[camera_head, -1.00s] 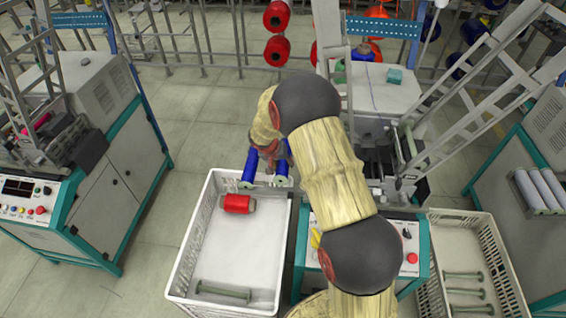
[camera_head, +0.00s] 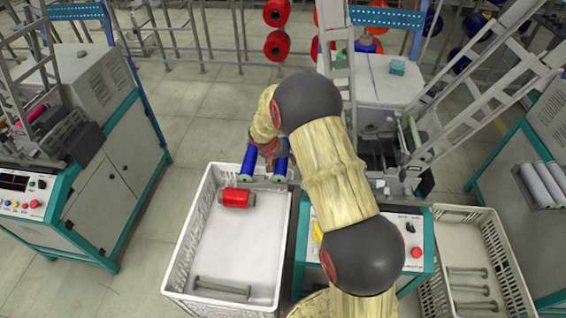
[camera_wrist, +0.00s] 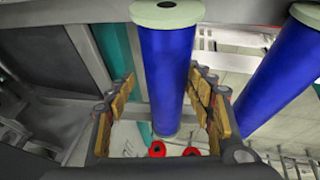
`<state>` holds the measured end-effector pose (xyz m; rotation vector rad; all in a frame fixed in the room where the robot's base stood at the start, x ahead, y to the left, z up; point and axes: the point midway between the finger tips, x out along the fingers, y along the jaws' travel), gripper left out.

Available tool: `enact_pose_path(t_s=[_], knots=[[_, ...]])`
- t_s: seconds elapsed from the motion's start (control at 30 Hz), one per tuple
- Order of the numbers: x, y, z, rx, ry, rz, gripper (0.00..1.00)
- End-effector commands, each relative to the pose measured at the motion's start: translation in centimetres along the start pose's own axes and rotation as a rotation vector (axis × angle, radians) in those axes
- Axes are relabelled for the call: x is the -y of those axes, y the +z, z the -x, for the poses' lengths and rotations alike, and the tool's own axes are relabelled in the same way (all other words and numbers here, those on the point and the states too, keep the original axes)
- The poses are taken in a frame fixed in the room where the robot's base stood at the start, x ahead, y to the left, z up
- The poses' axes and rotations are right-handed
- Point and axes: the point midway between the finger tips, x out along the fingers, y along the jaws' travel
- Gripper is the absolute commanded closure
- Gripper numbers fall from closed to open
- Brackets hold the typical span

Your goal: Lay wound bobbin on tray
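Two blue wound bobbins, the left (camera_head: 250,164) and the right (camera_head: 281,166), lie side by side at the tray (camera_head: 266,182) on the left of the middle machine. The arm hides much of this place. In the wrist view one blue bobbin (camera_wrist: 170,75) runs between my fingers, with the other (camera_wrist: 283,75) to its right. My gripper (camera_wrist: 163,95) is open around the first bobbin, with a gap at the left finger; contact on the right is unclear. In the head view my gripper (camera_head: 268,150) is over the bobbins, its fingers largely hidden.
A white crate (camera_head: 180,245) holds a red bobbin (camera_head: 237,198) and an empty grey-green spool (camera_head: 222,287). Another crate (camera_head: 432,290) at right holds several empty spools. Machines stand left and right. Floor is free at the lower left.

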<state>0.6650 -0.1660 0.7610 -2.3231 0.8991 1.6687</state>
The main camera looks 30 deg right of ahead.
Motion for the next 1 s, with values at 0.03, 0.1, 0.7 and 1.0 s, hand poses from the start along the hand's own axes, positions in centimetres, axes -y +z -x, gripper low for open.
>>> enact_pose_path(t_s=[0.03,0.1,0.7,1.0], knots=[[0.0,0.0,0.0,0.0,0.0,0.0,0.43],[0.0,0.0,0.0,0.001,0.0,0.0,0.4],[0.1,-0.1,4.5,-0.003,-0.001,0.0,0.4],[0.1,0.0,10.0,-0.002,-0.001,0.0,0.4]])
